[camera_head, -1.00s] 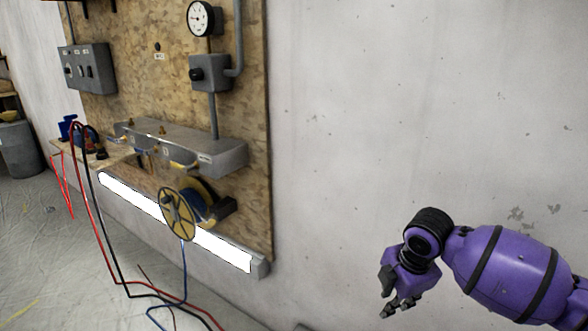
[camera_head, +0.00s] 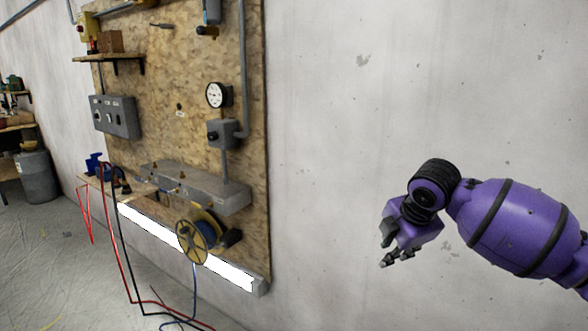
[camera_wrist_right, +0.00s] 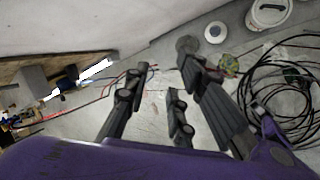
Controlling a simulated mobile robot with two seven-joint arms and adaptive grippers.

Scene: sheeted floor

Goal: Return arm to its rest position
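My right arm (camera_head: 515,225), purple with black bands, comes in from the right edge of the head view, bent in front of the bare wall. Its dark gripper (camera_head: 395,259) hangs at the wrist, tips down and left, with nothing visible in it. In the right wrist view the fingers of the right gripper (camera_wrist_right: 160,75) are spread apart with bare floor showing between them. My left arm and gripper are not in view.
A wooden wall panel (camera_head: 180,90) carries a gauge (camera_head: 217,95), boxes, a cable reel (camera_head: 192,243) and a bright strip light (camera_head: 185,245). Cables hang to the floor. The right wrist view shows coiled black cable (camera_wrist_right: 290,85) and a white bucket (camera_wrist_right: 268,13) on the floor.

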